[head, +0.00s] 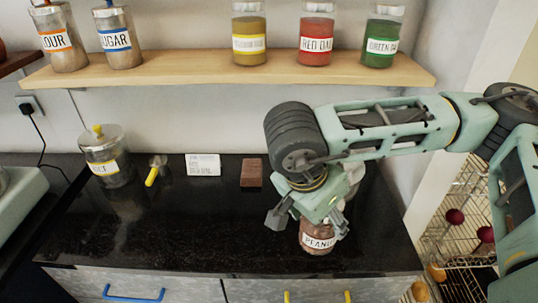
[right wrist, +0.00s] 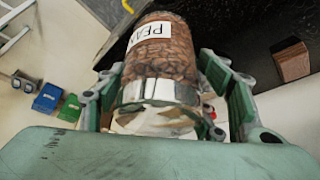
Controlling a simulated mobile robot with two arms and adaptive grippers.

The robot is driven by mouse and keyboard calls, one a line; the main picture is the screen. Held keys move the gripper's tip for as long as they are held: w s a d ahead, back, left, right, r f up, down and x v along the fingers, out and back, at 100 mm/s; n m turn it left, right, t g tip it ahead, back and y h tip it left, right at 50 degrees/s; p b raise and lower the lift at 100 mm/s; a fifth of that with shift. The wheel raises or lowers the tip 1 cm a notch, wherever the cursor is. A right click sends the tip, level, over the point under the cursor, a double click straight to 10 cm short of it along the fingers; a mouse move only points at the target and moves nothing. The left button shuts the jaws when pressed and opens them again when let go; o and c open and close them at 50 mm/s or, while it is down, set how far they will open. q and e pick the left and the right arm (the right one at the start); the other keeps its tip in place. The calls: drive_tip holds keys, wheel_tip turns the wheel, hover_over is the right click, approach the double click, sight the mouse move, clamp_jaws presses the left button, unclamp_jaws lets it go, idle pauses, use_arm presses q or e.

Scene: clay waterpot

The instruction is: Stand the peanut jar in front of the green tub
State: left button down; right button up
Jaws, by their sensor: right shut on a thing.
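The peanut jar (head: 317,240) has brown nuts and a white label, and is over the front right part of the black counter. My right gripper (head: 310,219) is shut on it near its lid. In the right wrist view the jar (right wrist: 160,60) sits between the two fingers, its metal lid towards the camera. I cannot tell whether its base touches the counter. A green-filled tub (head: 381,45) with a label partly reading "GREEN" stands at the right end of the wall shelf. My left gripper is not in view.
The wooden shelf (head: 230,68) also holds red (head: 316,45) and yellow (head: 249,48) jars. A lidded jar (head: 107,160), a yellow-handled tool (head: 152,175), a white card (head: 203,165) and a brown block (head: 251,173) are on the counter. The counter's front left is clear.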

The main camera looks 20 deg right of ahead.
drive_tip(key=r+n, duration=0.1)
drive_tip(key=n, duration=0.1)
drive_tip(key=w+a+r+n+t+y, duration=0.1)
drive_tip(key=r+n, duration=0.1)
drive_tip(key=r+n+t, duration=0.1)
drive_tip(key=r+n, duration=0.1)
drive_tip(key=n, duration=0.1)
drive_tip(key=shift+w+a+r+y, duration=0.1)
drive_tip(key=shift+w+a+y, duration=0.15)
drive_tip(key=shift+y, duration=0.15)
drive_tip(key=shift+w+a+r+n+y+p, duration=0.2)
drive_tip(key=shift+r+n, duration=0.25)
drive_tip(key=shift+n, duration=0.3)
drive_tip(key=shift+w+r+n+y+p, duration=0.1)
drive_tip(key=shift+r+n+y, duration=0.3)
drive_tip(key=shift+n, duration=0.35)
drive_tip(key=shift+r+t, duration=0.1)
drive_tip(key=shift+t, duration=0.2)
